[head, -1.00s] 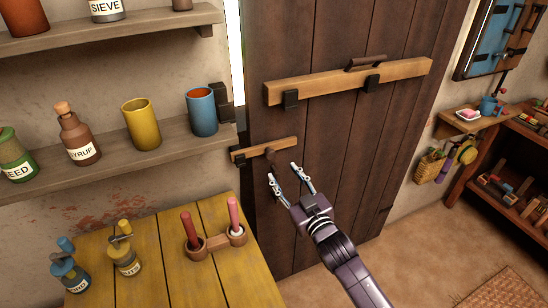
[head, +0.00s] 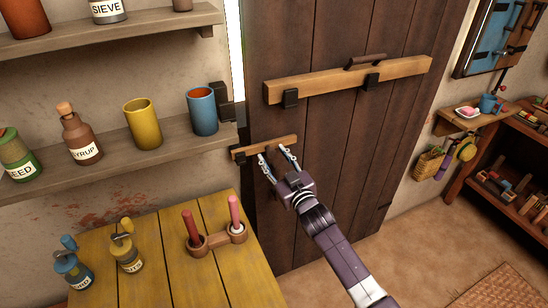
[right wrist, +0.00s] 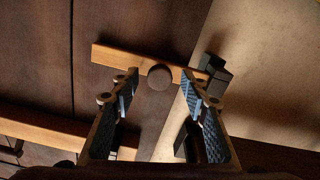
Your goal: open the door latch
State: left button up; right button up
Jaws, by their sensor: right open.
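The door latch is a short wooden bar (head: 248,151) lying across the left edge of the dark plank door (head: 335,160). Its left end sits at a small black bracket. My right gripper (head: 274,155) is open at the bar, its fingers pointing at it. In the right wrist view the round dark knob (right wrist: 160,77) on the bar (right wrist: 110,55) lies between the two open fingertips, with a gap on each side. The black bracket (right wrist: 213,75) shows at the bar's right end there. In the head view the fingers hide the knob. My left gripper is out of view.
A longer wooden bar (head: 340,82) with a dark handle crosses the door above. Open floor (head: 400,270) lies to the right.

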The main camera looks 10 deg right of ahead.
grip_shut()
jog(key=shift+r, duration=0.1)
jog(key=shift+d+r+m+p, duration=0.15)
jog(key=shift+r+m+p, duration=1)
jog(key=shift+m, duration=0.25)
jog(key=shift+w+d+r+m+p, duration=0.1)
jog(key=shift+d+r+m+p, duration=0.2)
jog(key=shift+r+m+p, duration=0.45)
jog(key=shift+w+d+r+m+p, duration=0.1)
jog(key=shift+d+r+m+p, duration=0.2)
jog(key=shift+m, duration=0.75)
grip_release()
jog(key=shift+s, duration=0.1)
